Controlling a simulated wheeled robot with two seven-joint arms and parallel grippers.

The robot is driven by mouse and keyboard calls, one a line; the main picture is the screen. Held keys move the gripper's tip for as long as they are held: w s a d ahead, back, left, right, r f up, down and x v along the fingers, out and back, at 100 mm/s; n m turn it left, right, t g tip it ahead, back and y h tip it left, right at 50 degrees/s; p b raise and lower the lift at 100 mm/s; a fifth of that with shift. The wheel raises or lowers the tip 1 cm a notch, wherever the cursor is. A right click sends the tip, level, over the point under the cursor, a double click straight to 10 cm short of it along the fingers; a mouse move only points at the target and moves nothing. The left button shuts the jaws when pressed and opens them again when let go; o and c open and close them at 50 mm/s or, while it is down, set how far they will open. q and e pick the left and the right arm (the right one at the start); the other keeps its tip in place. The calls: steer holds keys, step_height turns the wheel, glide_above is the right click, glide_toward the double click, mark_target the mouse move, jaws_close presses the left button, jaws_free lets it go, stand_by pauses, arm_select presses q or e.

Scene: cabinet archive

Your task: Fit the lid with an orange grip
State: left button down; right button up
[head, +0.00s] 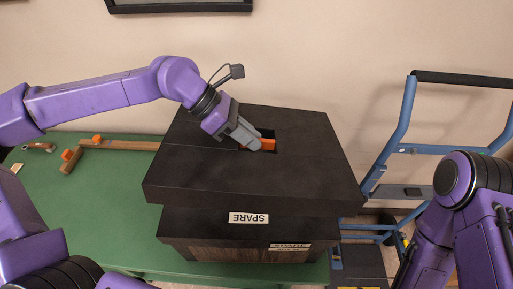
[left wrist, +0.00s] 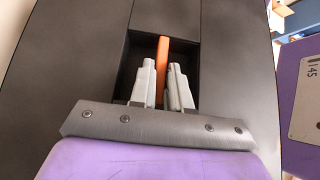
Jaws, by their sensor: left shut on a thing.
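The lid (head: 230,180) is a broad dark slab with an orange grip (head: 264,145) set in a rectangular recess. It is over a dark box (head: 200,223) with a white SPARE label on its front. The lid overhangs the box; whether it touches or is seated, I cannot tell. My left gripper (head: 258,143) reaches down into the recess, shut on the orange grip. In the left wrist view, the gripper's grey fingers (left wrist: 164,85) stand on both sides of the orange grip (left wrist: 163,56). My right arm shows at the right edge; its fingers are not visible.
The box stands on a green table (head: 115,215). A wooden piece with orange ends (head: 115,146) lies left of the lid. A blue-framed cart (head: 400,130) stands at the right. A wall is close behind the table.

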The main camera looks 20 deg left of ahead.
mark_target(209, 166)
arm_select(q)
steer(key=s+a+r+b, duration=0.1)
steer(key=s+r, duration=0.1)
steer(key=s, duration=0.1)
steer(key=s+a+r+b, duration=0.1)
steer(key=s+a+r, duration=0.1)
steer(key=s, duration=0.2)
steer(key=s+a+r+b, duration=0.1)
steer(key=s+r, duration=0.2)
steer(key=shift+s+a, duration=0.25)
steer(key=shift+s, duration=0.1)
steer(key=shift+s, duration=0.1)
stand_by(0.5)
